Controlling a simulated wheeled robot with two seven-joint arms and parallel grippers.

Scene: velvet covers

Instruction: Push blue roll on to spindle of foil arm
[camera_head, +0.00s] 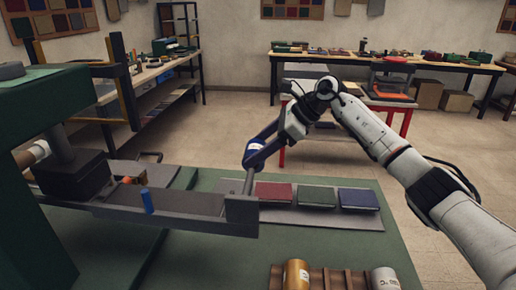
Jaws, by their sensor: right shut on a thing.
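My right gripper (270,138) comes in from the right and is shut on the blue roll (255,148), which has a white label. The roll is tilted and its lower end is at the top of a thin grey rod, which looks like the spindle (248,180). The rod rises near the end of the grey foil arm (240,211), beside its end block. I cannot tell how far the rod goes into the roll. My left gripper is not in view.
The green press (30,105) stands at the left. A small blue upright piece (148,201) is on the grey bar. Red, green and blue covers (317,196) lie on a grey board behind. A wooden rack (340,281) in front holds gold and silver rolls. Workbenches stand farther back.

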